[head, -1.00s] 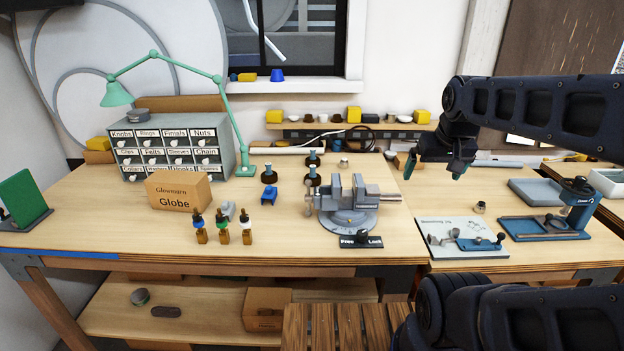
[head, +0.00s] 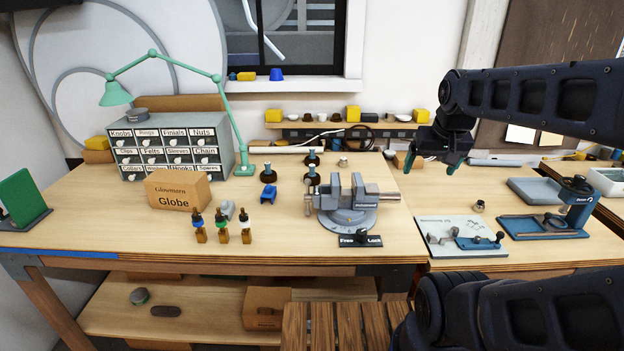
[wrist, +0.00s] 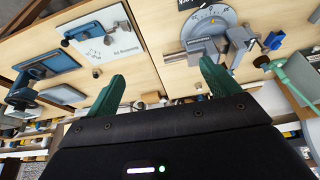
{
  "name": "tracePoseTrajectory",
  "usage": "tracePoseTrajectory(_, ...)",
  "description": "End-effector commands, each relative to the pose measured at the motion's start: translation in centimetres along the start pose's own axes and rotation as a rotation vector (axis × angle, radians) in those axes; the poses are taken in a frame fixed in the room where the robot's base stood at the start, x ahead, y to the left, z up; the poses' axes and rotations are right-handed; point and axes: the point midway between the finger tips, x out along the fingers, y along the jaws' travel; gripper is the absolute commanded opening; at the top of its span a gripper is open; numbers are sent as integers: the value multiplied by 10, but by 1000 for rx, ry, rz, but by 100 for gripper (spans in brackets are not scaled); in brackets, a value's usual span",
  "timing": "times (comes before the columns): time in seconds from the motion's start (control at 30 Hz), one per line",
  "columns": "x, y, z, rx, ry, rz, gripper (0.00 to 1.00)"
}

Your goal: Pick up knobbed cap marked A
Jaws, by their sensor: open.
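My gripper (head: 431,167) is open and empty, with teal fingertips pointing down above the back right of the bench, right of the vise. In the wrist view both fingers of my gripper (wrist: 162,75) are spread with nothing between them. No letter A is legible in any view, so I cannot tell which piece is the marked cap. Several dark round pieces with upright tops stand behind and left of the vise, such as one at the left (head: 269,173) and one at the back (head: 312,160). My gripper is well to the right of them.
A grey vise (head: 350,205) stands mid-bench. Left are a Globe box (head: 178,190), small bottles (head: 222,228), a labelled drawer cabinet (head: 170,150) and a green lamp (head: 118,95). Right are a white jig board (head: 455,238) and a blue press (head: 578,195). A shelf (head: 350,128) runs behind.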

Motion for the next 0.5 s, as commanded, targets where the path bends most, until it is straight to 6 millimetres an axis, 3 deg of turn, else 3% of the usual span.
tracePoseTrajectory(0.5,26,-43,-124,282,-119,-20,88)
